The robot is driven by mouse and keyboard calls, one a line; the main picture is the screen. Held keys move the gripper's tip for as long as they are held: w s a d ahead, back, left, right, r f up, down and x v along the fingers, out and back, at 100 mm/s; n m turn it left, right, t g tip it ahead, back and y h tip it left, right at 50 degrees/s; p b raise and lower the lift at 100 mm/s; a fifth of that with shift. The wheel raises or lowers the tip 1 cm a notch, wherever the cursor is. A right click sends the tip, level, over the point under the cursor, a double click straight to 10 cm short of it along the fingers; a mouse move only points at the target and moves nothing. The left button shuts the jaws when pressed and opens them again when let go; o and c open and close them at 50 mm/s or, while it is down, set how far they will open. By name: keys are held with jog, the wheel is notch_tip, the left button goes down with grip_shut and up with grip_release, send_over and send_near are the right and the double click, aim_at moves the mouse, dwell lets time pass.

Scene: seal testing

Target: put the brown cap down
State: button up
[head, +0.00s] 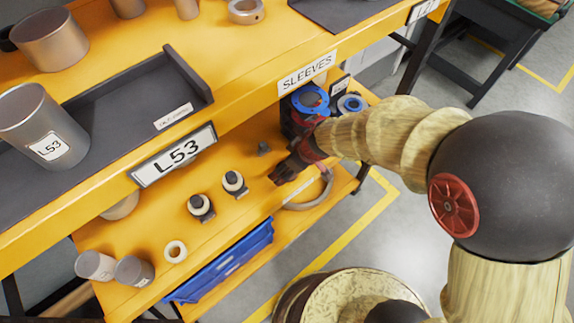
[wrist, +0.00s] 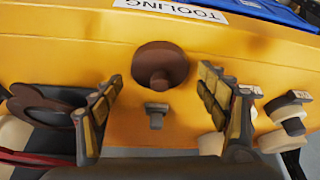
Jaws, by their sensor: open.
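The brown cap (wrist: 160,68) shows in the wrist view as a round dark-brown disc with a knob. It appears to rest on the yellow lower shelf (wrist: 60,52). My gripper (wrist: 160,82) is open, with one finger on each side of the cap in the picture and visible gaps between. Neither finger appears to touch it. In the head view my gripper (head: 284,168) reaches down over the lower shelf, and I cannot make out the cap clearly beside the dark fingers. A small grey block-like piece (wrist: 156,110) stands close to the cap, also seen in the head view (head: 264,148).
Two white-and-black rollers (head: 201,207) stand left of my gripper. A pale ring (head: 175,251) and grey cups (head: 134,271) lie farther left. Red and blue flanged parts (head: 311,98) stand behind. A blue bin (head: 222,262) sits below the shelf's front; the upper shelf edge (head: 245,92) overhangs.

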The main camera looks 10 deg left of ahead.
jog(key=shift+r+p, duration=0.25)
jog(key=shift+p, duration=0.05)
jog(key=s+d+r+m+t+p, duration=0.1)
jog(key=s+d+r+m, duration=0.1)
jog(key=d+r, duration=0.45)
jog(key=s+d+r+m+h+p, duration=0.15)
jog(key=d+r, duration=0.25)
jog(key=r, duration=0.6)
jog(key=s+d+r+m+t+p, duration=0.1)
jog(key=s+d+r+m, duration=0.1)
jog(key=d+r, duration=0.45)
jog(key=s+d+r+m+t+h, duration=0.1)
jog(key=s+d+r+m+h, duration=0.1)
jog(key=s+d+r+m, duration=0.4)
jog(key=s+d+r, duration=0.2)
jog(key=s+d, duration=0.1)
jog(key=d, duration=0.1)
jog(key=shift+m+h, duration=0.35)
